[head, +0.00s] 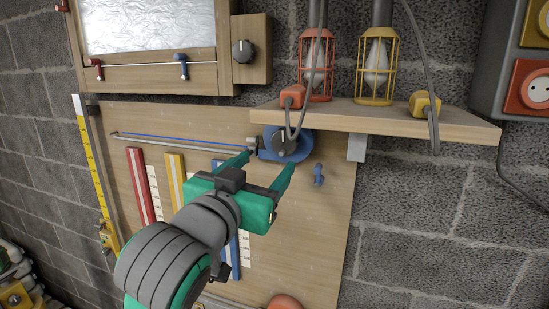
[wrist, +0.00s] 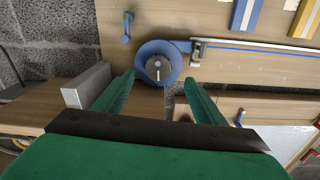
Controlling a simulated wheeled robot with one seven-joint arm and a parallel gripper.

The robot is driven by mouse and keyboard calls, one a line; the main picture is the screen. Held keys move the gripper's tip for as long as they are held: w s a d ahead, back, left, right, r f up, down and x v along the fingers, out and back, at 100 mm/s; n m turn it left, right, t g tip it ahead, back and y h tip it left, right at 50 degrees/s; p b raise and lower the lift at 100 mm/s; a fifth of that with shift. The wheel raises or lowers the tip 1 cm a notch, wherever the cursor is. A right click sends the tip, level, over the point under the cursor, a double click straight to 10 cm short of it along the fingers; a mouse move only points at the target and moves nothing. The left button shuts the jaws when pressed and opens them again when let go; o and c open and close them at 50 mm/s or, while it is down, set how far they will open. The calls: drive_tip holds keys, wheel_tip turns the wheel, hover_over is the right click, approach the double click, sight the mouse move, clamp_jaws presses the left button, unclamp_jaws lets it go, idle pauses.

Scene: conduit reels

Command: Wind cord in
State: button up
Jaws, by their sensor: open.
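A blue reel (head: 302,153) with a dark round knob (head: 286,144) is mounted on the wooden board, just under a shelf. A blue cord (head: 185,142) runs left from it along a thin metal rail. In the wrist view the reel (wrist: 145,50) and knob (wrist: 158,67) lie just ahead of my fingers, with the cord (wrist: 250,49) running right. My green gripper (head: 267,162) is open, and its fingertips (wrist: 159,79) stand on either side of the knob's line. I see no contact. Part of the reel is hidden by a grey cable and the shelf.
The wooden shelf (head: 390,114) above carries a red caged lamp (head: 317,65), a yellow caged lamp (head: 377,65) and hanging cables. A blue peg (head: 319,174) sits right of the reel. Red (head: 143,185), yellow and blue strips hang below the rail. A foil-covered panel is above left.

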wheel_tip(320, 180, down, 29)
drive_tip(key=n+t+y, duration=0.2)
drive_tip(key=n+y, duration=0.1)
drive_tip(key=n, duration=0.5)
drive_tip(key=s+d+f+n+y, duration=0.15)
drive_tip(key=s+f, duration=0.25)
drive_tip(key=f, duration=0.6)
drive_tip(key=s+d+f+g+y, duration=0.1)
drive_tip(key=s+f+g+y, duration=0.15)
drive_tip(key=s+f, duration=1.15)
drive_tip(key=s+d+f+m+g+h, duration=0.1)
drive_tip(key=s+m, duration=0.3)
drive_tip(key=s, duration=1.6)
drive_tip(key=shift+s+f+m, duration=0.35)
drive_tip(key=shift+s+f, duration=0.05)
drive_tip(key=shift+g, duration=0.25)
